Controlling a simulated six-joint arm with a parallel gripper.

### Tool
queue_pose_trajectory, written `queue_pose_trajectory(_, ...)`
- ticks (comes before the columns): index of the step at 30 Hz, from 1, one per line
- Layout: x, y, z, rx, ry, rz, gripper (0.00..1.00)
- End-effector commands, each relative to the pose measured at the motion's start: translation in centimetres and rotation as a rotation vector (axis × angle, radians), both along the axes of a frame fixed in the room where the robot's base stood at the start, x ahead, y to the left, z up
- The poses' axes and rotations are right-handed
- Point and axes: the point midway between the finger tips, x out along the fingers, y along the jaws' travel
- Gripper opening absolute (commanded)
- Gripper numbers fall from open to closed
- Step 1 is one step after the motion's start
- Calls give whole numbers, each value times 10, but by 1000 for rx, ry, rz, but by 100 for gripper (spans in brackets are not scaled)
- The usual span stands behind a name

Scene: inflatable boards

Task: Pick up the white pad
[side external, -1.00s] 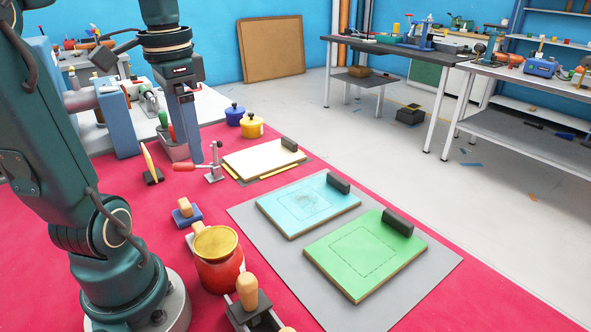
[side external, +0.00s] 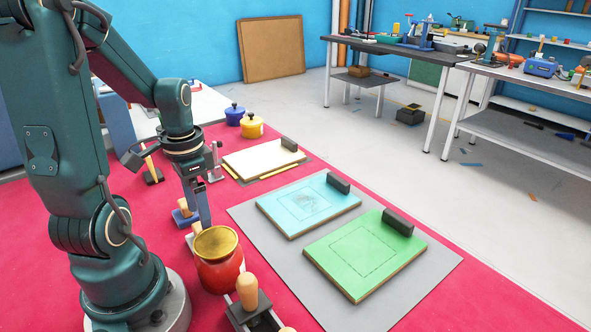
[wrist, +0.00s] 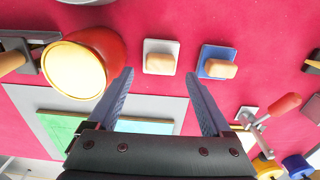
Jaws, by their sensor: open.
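The white pad (wrist: 160,46) is a small pale square with an upright wooden handle. In the wrist view it lies on the red mat, just beyond and between my fingertips. In the side view it is mostly hidden behind the red pot and my fingers. My gripper (wrist: 159,75) is open and empty. In the side view my gripper (side external: 204,222) points down close to the pads; I cannot tell its exact height. A blue pad (wrist: 206,52) with a similar handle lies to the right of the white one.
A red pot (side external: 219,274) with a yellow top stands close by, left of the white pad in the wrist view. A toggle clamp (wrist: 262,124) is at the right there. Blue board (side external: 290,215) and green board (side external: 350,280) lie on a grey sheet (side external: 430,270).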

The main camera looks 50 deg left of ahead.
Motion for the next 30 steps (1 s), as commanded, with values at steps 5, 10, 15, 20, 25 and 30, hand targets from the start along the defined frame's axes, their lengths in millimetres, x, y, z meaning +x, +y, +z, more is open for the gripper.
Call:
queue_pose_trajectory(5, -1, -1, -17, -4, 5, 0, 84)
queue_pose_trajectory(10, -1, -1, -35, -4, 5, 0, 84)
queue_pose_trajectory(15, -1, 0, -46, -1, 3, 0, 84)
queue_pose_trajectory(20, 0, 0, -49, 2, 1, 0, 84)
queue_pose_trajectory(25, 0, 0, -49, 2, 0, 0, 84)
queue_pose_trajectory(30, 0, 0, -49, 2, 0, 0, 26)
